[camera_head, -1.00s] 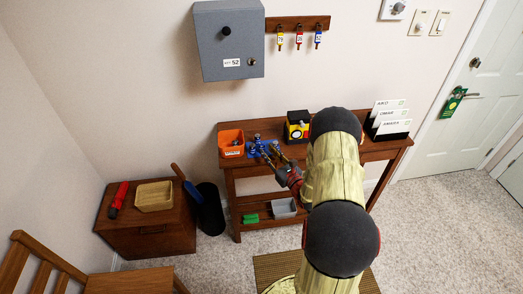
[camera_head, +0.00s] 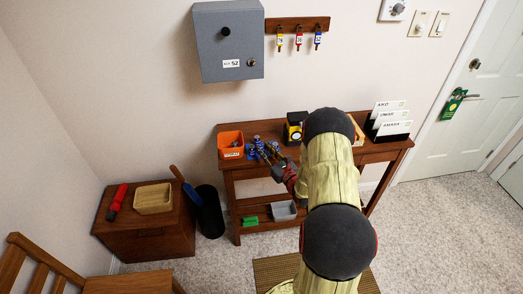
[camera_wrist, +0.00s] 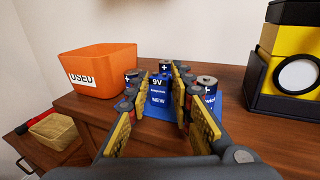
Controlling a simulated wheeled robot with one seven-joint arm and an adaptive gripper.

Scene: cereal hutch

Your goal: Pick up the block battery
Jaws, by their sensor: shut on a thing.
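The block battery (camera_wrist: 160,82) is a blue block marked 9V, seen in the wrist view between the fingertips. My gripper (camera_wrist: 158,90) is shut on it, one yellow-padded finger on each side. In the head view my gripper (camera_head: 267,153) is over the left part of the table, just right of the orange bin. A blue surface marked NEW (camera_wrist: 158,101) shows below the 9V mark. Whether the battery is clear of what is under it, I cannot tell. Round batteries, one at the right (camera_wrist: 206,84), stand close around the fingers, partly hidden.
An orange bin (camera_wrist: 95,72) marked USED stands at the left. A yellow and black device (camera_wrist: 290,72) stands at the right. The wooden table (camera_head: 368,150) also holds a card rack (camera_head: 392,128). A grey cabinet (camera_head: 228,40) hangs on the wall above.

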